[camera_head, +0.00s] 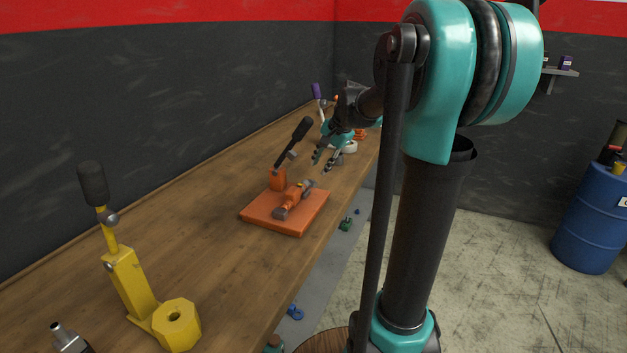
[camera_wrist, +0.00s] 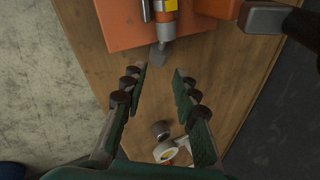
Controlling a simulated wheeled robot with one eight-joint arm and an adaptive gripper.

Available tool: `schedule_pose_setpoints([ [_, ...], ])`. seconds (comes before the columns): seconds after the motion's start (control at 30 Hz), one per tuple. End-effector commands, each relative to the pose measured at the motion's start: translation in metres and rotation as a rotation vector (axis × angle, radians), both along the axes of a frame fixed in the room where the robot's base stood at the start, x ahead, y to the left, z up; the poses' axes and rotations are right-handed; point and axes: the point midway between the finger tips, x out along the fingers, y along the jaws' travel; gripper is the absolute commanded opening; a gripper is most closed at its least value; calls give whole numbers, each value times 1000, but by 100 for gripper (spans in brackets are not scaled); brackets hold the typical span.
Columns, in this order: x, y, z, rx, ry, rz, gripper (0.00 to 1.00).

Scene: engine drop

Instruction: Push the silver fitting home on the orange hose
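The orange fixture plate (camera_head: 262,215) lies on the bench, with a small orange and grey assembly on it. In the wrist view, a silver cylindrical fitting (camera_wrist: 165,27) sits at the end of an orange part with a yellow band (camera_wrist: 164,6), apparently the hose. A grey tip (camera_wrist: 160,55) sticks out from the fitting towards my gripper (camera_wrist: 160,75). How far the fitting is seated cannot be told. My gripper, also in the head view (camera_head: 323,160), is open and empty. Its fingers are just short of the grey tip, one to either side.
A lever with a black handle (camera_head: 295,140) rises behind the assembly. A yellow lever tool (camera_head: 130,285) stands nearer on the bench (camera_head: 215,235). A white ring-shaped item (camera_head: 349,147) lies beyond my gripper. A blue barrel (camera_head: 590,220) stands at the right.

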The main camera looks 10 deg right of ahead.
Motion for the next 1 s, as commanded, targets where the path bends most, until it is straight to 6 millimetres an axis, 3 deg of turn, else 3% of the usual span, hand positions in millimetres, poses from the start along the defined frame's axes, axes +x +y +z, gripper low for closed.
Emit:
schedule_pose_setpoints([
  [0.3,19,15,-50,-1,0,2,29],
  [0.5,26,20,-69,-1,1,1,29],
  [0.9,28,22,-76,-1,1,1,29],
  [1.0,28,22,-75,-1,1,1,19],
])
